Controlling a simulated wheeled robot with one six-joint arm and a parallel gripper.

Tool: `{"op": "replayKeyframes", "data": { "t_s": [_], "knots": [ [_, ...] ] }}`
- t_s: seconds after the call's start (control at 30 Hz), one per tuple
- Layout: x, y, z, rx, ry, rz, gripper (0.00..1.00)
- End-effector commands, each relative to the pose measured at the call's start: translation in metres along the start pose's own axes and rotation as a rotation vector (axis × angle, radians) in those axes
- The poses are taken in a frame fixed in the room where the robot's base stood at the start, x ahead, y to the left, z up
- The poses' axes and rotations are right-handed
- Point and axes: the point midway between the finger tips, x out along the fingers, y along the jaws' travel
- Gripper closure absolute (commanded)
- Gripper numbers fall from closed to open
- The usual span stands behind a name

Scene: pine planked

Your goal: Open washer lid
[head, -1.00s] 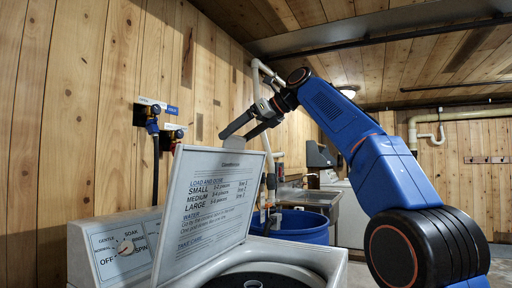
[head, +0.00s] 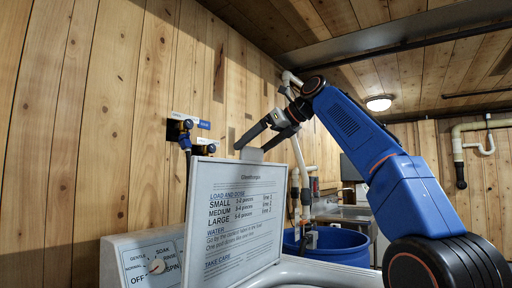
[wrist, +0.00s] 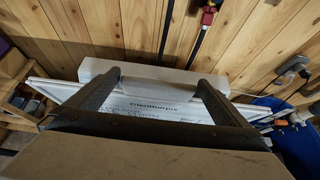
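The washer lid (head: 238,215) is a white panel with printed instructions, standing nearly upright in the head view. A small grey handle (head: 251,155) sticks up at its top edge. My gripper (head: 251,148) is at this edge with its two dark fingers on either side of the handle. In the wrist view the fingers are wide apart and meet the two ends of the pale handle (wrist: 160,86), so my gripper looks shut on it. The lid's printed face (wrist: 155,107) shows just below. The washer's control panel (head: 140,262) with its dial is behind the lid.
A blue barrel (head: 335,245) stands to the right of the washer, near a sink. Water valves (head: 185,130) and a hose are on the plank wall behind. White pipes (head: 300,160) run down the wall. The ceiling is low above my arm.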

Motion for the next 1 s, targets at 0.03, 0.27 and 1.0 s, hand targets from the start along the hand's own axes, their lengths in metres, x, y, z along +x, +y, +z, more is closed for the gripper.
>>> {"op": "replayKeyframes", "data": {
  "t_s": [0.03, 0.27, 1.0],
  "knots": [
    [0.000, 0.000, 0.000, 0.000, 0.000, 0.000, 0.00],
    [-0.003, 0.000, -0.001, 0.000, 0.002, 0.001, 0.00],
    [-0.075, 0.000, -0.001, 0.000, 0.001, 0.000, 0.00]
  ]
}}
